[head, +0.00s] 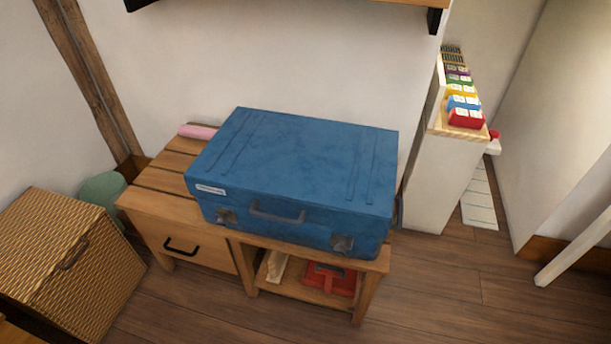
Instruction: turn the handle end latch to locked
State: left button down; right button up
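A blue suitcase (290,165) lies flat with its lid down on a wooden bench (160,205). A carry handle (277,214) is in the middle of its front side. One metal latch (226,216) is left of the handle, and another latch (342,243) is near the front right corner. A dark fitting (398,211), perhaps an end handle, shows at the suitcase's right end, mostly hidden. I cannot tell which latch is the handle end latch, nor whether any latch is locked. Neither gripper is in view.
A wicker hamper (65,250) and a green bin (102,188) stand at the left. A pink roll (197,131) lies behind the suitcase. A red item (330,279) sits on the bench's lower shelf. A white cabinet (437,180) stands at the right. Floor in front is clear.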

aim_at(339, 249)
jog(key=z, duration=2.05)
jog(key=k, duration=1.1)
jog(key=u, duration=2.05)
jog(key=i, duration=0.5)
jog(key=z, duration=0.05)
